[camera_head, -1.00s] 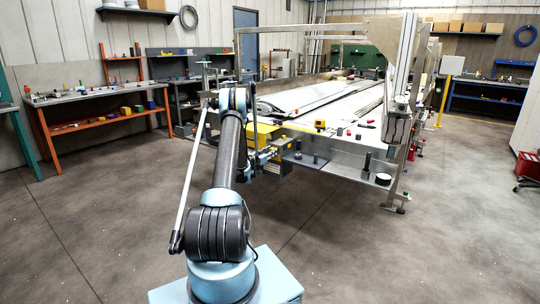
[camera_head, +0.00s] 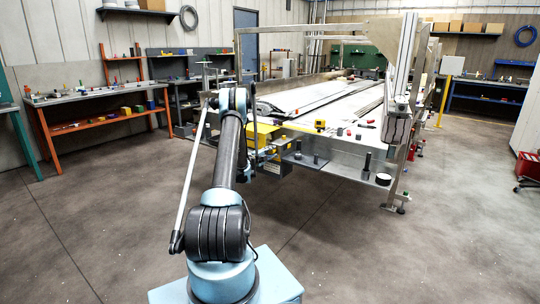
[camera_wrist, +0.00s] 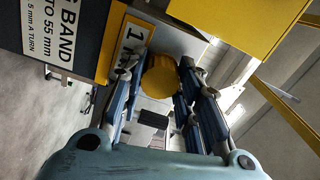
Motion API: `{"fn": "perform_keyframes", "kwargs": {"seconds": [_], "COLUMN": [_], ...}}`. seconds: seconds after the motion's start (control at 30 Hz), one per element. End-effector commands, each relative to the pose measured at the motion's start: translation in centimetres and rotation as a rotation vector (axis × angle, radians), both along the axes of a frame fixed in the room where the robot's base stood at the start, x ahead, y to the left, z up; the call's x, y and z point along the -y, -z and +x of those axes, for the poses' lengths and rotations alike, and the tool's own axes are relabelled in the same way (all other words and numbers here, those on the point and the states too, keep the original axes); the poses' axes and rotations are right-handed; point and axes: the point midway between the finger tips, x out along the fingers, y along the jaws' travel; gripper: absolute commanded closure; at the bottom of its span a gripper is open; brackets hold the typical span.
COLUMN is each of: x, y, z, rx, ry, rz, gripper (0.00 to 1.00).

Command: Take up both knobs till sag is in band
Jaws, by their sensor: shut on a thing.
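In the wrist view a yellow knob (camera_wrist: 158,80) sits between the two fingers of my gripper (camera_wrist: 162,64). The fingers are closed on its sides. A plate with a large "1" (camera_wrist: 131,45) is just beside the knob. A sign (camera_wrist: 66,32) at the upper left reads in part "BAND", "TO 55 mm" and "5 mm A TURN". In the head view my arm reaches to the near left corner of the conveyor frame (camera_head: 345,168), by a yellow housing (camera_head: 265,134). My gripper and the knob are too hidden there to make out. I cannot pick out a second knob.
A yellow guard (camera_wrist: 245,25) is close to the right finger in the wrist view. Small loose parts lie on the conveyor's near end, and a black roll (camera_head: 383,179) is on its lower shelf. An orange bench (camera_head: 95,115) stands at the left. The floor in front is clear.

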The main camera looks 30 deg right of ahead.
Motion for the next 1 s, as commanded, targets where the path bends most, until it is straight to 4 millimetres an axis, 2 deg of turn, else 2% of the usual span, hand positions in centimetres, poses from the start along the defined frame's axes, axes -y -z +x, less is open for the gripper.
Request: {"fn": "perform_keyframes", "kwargs": {"seconds": [0.1, 0.13, 0.17, 0.77, 1.0], "x": [-0.07, -0.06, -0.06, -0.04, -0.05], "y": [0.15, 0.15, 0.15, -0.12, -0.11], "z": [-0.07, -0.06, -0.06, 0.04, 0.07], "rx": [0.001, 0.000, 0.000, -0.004, -0.194], "ry": [0.000, 0.000, 0.000, 0.000, 0.000], "rz": [0.003, 0.002, 0.002, -0.001, -0.079], "gripper": [0.93, 0.63, 0.56, 0.56, 0.56]}}
